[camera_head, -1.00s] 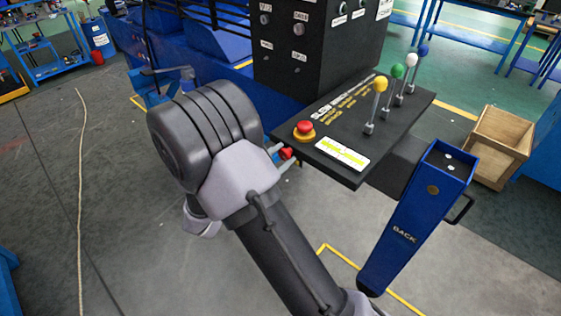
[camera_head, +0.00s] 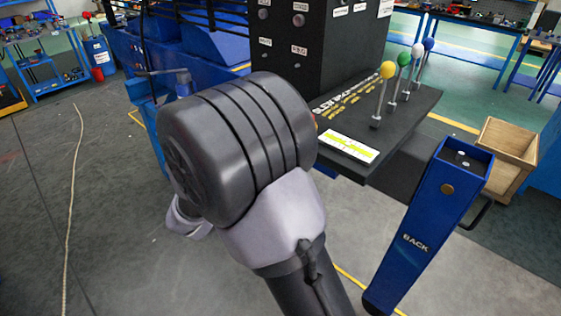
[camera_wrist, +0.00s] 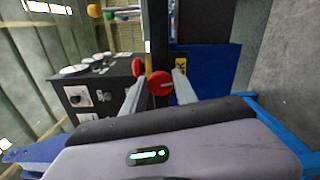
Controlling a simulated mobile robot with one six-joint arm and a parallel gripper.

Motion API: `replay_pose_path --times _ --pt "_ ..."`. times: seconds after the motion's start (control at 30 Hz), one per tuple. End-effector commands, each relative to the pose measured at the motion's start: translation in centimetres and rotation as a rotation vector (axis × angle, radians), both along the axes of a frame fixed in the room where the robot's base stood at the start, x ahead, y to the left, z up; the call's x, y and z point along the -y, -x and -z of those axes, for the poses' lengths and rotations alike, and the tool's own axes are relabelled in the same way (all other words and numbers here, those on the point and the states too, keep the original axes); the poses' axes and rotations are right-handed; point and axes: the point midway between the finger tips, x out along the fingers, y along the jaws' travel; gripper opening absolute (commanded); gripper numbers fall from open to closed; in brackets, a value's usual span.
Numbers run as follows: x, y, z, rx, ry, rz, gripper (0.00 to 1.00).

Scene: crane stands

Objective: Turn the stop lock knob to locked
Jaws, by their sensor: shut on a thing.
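In the wrist view a round red knob (camera_wrist: 159,84) sits between the two grey fingers of my gripper (camera_wrist: 160,77). The fingers are shut on it, one on each side. A second red knob (camera_wrist: 138,66) shows just left of it, partly behind a finger. I cannot read a lock position from the knob's face. In the head view my arm hides the gripper, the gripped knob and nearly all of the red button at the left edge of the black control console (camera_head: 392,142).
Levers with yellow (camera_head: 388,70), green, white and blue balls stand on the console. A blue post marked BACK (camera_head: 428,225) stands at its right, with a wooden crate (camera_head: 508,152) beyond. A dark gauge panel (camera_wrist: 95,90) shows in the wrist view. Floor at left is open.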

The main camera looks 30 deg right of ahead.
Motion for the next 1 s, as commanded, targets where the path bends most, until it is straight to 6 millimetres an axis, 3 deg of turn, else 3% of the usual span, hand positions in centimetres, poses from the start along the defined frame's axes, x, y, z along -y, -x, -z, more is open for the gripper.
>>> replay_pose_path --times 0.4,0.97,1.0 --pt "0.0 0.03 0.27 0.163 -0.06 0.0 0.0" --pt "0.0 0.04 0.09 0.189 -0.069 0.001 0.0" --pt "0.0 0.04 0.09 0.189 -0.069 0.001 0.38"
